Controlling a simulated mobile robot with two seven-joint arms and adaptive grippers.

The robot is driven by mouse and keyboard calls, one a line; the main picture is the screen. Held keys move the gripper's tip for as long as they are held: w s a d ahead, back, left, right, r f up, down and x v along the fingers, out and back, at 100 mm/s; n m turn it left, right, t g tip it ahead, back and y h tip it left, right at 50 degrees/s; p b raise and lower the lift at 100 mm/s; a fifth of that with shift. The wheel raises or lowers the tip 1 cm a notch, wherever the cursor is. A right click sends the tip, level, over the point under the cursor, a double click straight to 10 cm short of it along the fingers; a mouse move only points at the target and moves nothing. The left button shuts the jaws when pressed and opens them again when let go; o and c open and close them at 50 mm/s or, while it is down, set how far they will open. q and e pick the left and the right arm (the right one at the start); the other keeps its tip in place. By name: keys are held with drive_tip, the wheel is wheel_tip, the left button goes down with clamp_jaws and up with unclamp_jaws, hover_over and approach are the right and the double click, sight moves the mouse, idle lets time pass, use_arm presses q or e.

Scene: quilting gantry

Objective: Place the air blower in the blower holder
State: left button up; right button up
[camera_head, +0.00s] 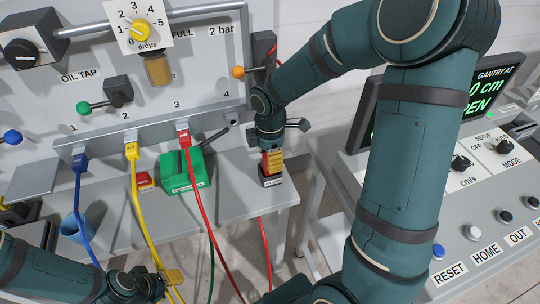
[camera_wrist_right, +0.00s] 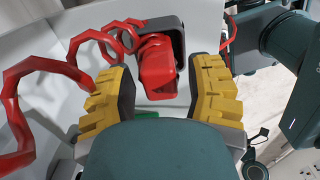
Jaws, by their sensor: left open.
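The red air blower (camera_wrist_right: 158,72), on a coiled red hose (camera_wrist_right: 85,48), lies between my right gripper's yellow fingers (camera_wrist_right: 162,95) in the right wrist view. Gaps show on both sides of it, and the fingers are spread. The black blower holder (camera_wrist_right: 172,22) is around or right behind the blower; how deep it sits I cannot tell. In the head view, my right gripper (camera_head: 271,158) points down above the small black, labelled holder (camera_head: 272,181) at the bench's right corner. My left gripper (camera_head: 172,277) is open at the lower left, by the yellow cable.
A green box (camera_head: 182,172) and a red block (camera_head: 144,181) stand on the bench. Blue, yellow (camera_head: 143,215) and red cables hang from the numbered panel. A blue cup (camera_head: 74,228) is at the left. A control console (camera_head: 470,220) stands at the right.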

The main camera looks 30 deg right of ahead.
wheel_tip(320, 180, up, 12)
drive_tip(key=p, duration=0.3)
drive_tip(key=shift+r, duration=0.25)
idle(0.7)
